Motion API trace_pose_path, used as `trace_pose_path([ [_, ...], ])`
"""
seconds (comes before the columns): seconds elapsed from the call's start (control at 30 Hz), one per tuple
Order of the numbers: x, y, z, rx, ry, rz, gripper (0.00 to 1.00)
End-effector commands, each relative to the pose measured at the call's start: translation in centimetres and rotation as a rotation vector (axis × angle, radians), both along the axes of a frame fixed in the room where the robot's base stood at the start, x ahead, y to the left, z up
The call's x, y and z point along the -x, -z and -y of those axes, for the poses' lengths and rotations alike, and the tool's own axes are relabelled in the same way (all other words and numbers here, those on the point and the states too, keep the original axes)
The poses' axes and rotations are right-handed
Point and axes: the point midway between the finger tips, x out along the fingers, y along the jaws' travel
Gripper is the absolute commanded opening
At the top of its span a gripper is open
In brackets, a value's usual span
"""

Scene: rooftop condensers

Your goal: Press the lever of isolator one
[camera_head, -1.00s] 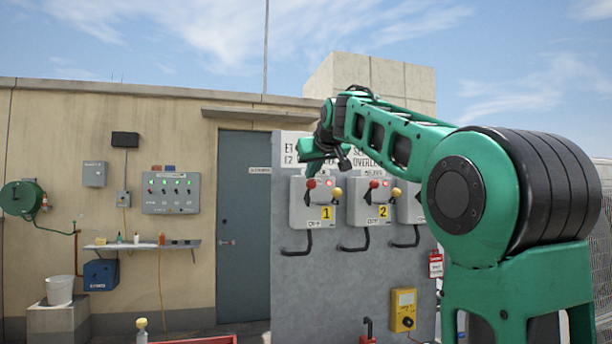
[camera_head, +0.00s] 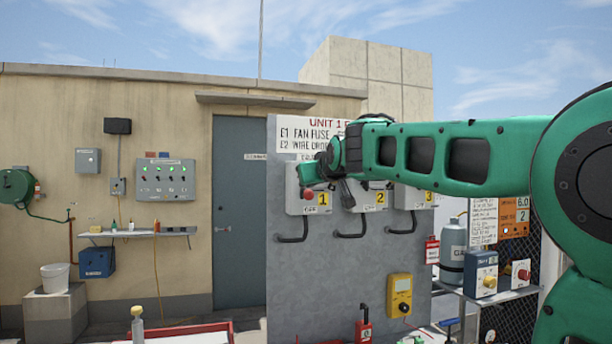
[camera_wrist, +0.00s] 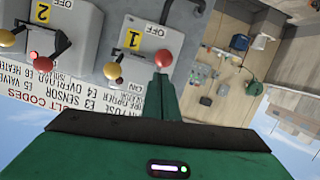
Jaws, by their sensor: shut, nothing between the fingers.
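Isolator one is a grey box (camera_head: 294,204) with a yellow "1" label, on the grey panel in the head view. In the wrist view its box (camera_wrist: 146,20) appears turned over, with a red ball knob (camera_wrist: 164,58) and a yellow ball knob (camera_wrist: 112,71). The red knob (camera_head: 307,194) also shows in the head view; the yellow one is hidden there by my arm. My gripper (camera_wrist: 163,78) is shut and empty, its tip right by the red knob. I cannot tell whether they touch.
Isolator two (camera_wrist: 62,15) stands beside isolator one, with its own red and yellow knobs. Isolator three (camera_head: 412,200) is farther right. A yellow meter (camera_head: 400,296) hangs below on the panel. A shelf with a gas bottle (camera_head: 453,242) stands at the right.

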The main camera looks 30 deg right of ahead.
Motion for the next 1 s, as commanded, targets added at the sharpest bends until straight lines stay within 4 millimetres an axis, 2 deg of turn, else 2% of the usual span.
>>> trace_pose_path([
  [0.4,-0.3,4.7,0.0,-0.001,-0.002,-0.001,0.0],
  [1.0,-1.8,8.3,0.2,-0.003,0.0,-0.016,0.0],
])
